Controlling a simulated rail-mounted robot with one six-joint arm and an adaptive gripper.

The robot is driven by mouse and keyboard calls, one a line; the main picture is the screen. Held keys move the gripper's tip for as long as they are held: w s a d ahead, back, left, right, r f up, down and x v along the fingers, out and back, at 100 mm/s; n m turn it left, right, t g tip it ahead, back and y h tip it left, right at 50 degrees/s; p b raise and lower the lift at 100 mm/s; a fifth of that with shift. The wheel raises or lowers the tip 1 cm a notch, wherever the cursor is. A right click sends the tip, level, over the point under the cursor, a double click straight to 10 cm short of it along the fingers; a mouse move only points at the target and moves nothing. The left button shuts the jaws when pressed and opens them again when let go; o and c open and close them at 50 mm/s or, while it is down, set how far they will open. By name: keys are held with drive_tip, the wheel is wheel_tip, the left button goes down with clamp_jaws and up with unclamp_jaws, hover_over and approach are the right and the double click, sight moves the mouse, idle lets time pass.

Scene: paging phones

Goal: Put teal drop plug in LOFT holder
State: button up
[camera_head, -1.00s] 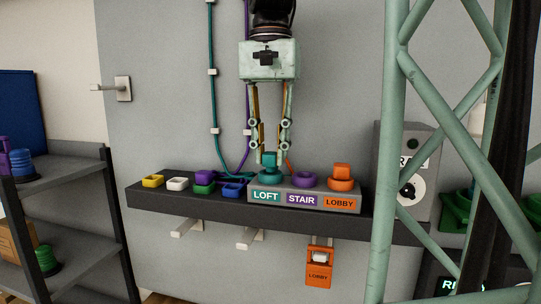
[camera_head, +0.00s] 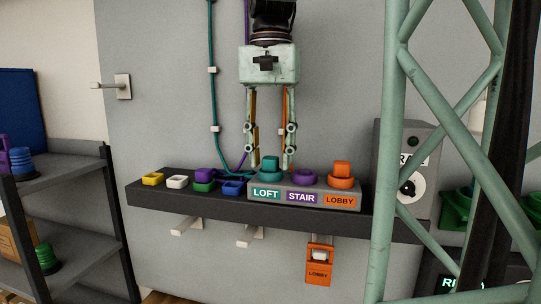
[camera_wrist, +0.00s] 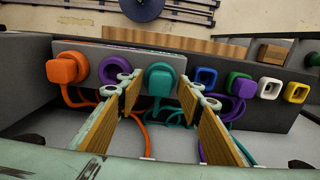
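The teal drop plug (camera_head: 271,163) sits upright in the teal ring of the LOFT holder (camera_head: 266,194), at the left end of the grey holder block. The plug also shows in the wrist view (camera_wrist: 160,80), between my finger pads. My gripper (camera_head: 271,168) is open around the plug, with a gap on each side of it. In the wrist view the wooden pads of my gripper (camera_wrist: 160,97) stand apart and do not touch the plug. The teal cord hangs on the wall and runs down behind the shelf.
The empty purple STAIR ring (camera_head: 306,178) and an orange plug in the LOBBY ring (camera_head: 341,175) stand to the right. Yellow (camera_head: 153,179), white (camera_head: 177,183), green and blue (camera_head: 233,187) square sockets and a purple plug (camera_head: 206,174) lie left. A green lattice column rises at right.

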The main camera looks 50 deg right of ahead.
sight(269, 158)
drive_tip(key=shift+r, duration=0.1)
wheel_tip(269, 158, up, 12)
drive_tip(key=shift+r, duration=0.15)
idle(0.9)
drive_tip(key=shift+a, duration=0.1)
idle(1.6)
drive_tip(key=w+a+f+n+t+h, duration=0.1)
drive_tip(key=a+f+n, duration=0.2)
drive_tip(key=a+f, duration=0.4)
drive_tip(key=w+a+f+n+t+h, duration=0.1)
drive_tip(key=a+f+n, duration=0.25)
drive_tip(key=a, duration=0.55)
drive_tip(key=s+a+f+n+t+y, duration=0.1)
drive_tip(key=s+a+f+n, duration=0.1)
drive_tip(key=s+a+f, duration=0.3)
drive_tip(key=s+a+f+n+y, duration=0.1)
drive_tip(key=s+a+f+n, duration=0.2)
drive_tip(key=s+f, duration=0.9)
drive_tip(key=shift+s+a+f+n+t, duration=0.4)
drive_tip(key=shift+s+a, duration=0.55)
drive_tip(key=shift+a, duration=0.25)
